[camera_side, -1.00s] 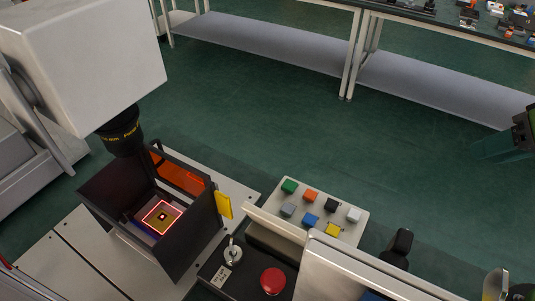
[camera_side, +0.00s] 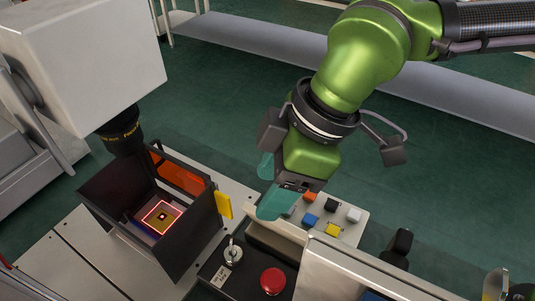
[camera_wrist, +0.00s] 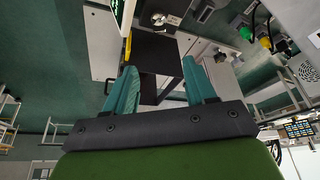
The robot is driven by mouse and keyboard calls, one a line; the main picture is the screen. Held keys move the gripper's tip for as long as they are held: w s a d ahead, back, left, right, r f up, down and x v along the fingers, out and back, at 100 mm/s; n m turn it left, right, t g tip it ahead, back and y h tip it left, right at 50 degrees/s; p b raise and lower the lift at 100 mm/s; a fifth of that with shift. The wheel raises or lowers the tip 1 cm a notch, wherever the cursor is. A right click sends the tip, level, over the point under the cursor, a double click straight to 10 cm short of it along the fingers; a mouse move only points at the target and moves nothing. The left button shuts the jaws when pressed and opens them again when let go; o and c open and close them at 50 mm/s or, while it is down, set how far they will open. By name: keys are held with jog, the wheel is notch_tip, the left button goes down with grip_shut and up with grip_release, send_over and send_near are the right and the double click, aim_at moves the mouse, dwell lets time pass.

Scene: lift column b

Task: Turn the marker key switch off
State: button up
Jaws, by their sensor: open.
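The key switch (camera_side: 233,253) is a silver round lock with a key in it. It sits on the black control panel (camera_side: 207,268), beside a small white label (camera_side: 220,278). My gripper (camera_side: 269,186) has teal fingers. It is open and empty, above and to the upper right of the key switch, not touching it. In the wrist view my gripper (camera_wrist: 159,66) is open, and a silver round part (camera_wrist: 158,18) on a dark panel shows beyond the fingertips; it looks like the key switch. The key's exact angle is too small to read.
A red button (camera_side: 272,281) stands right of the key switch. A tray of coloured blocks (camera_side: 350,238) lies behind, partly hidden by my gripper. A dark open box (camera_side: 117,240) with a lit square inside is at left, under a camera lens (camera_side: 122,132). A pale metal housing (camera_side: 335,272) is at right.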

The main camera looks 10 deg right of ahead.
aim_at(232, 242)
jog(key=x, duration=1.6)
jog(key=shift+a+f, duration=0.2)
grip_shut()
jog(key=shift+n, duration=0.3)
jog(key=n+g, duration=0.1)
jog(key=n, duration=0.1)
jog(key=n+g, duration=0.1)
jog(key=n, duration=0.2)
jog(key=shift+w+g, duration=0.2)
jog(key=shift+g, duration=0.1)
jog(key=n+g, duration=0.1)
jog(key=n, duration=0.2)
jog(key=n+h, duration=0.1)
jog(key=n, duration=0.2)
jog(key=shift+w+g, duration=0.1)
jog(key=shift+g, duration=0.3)
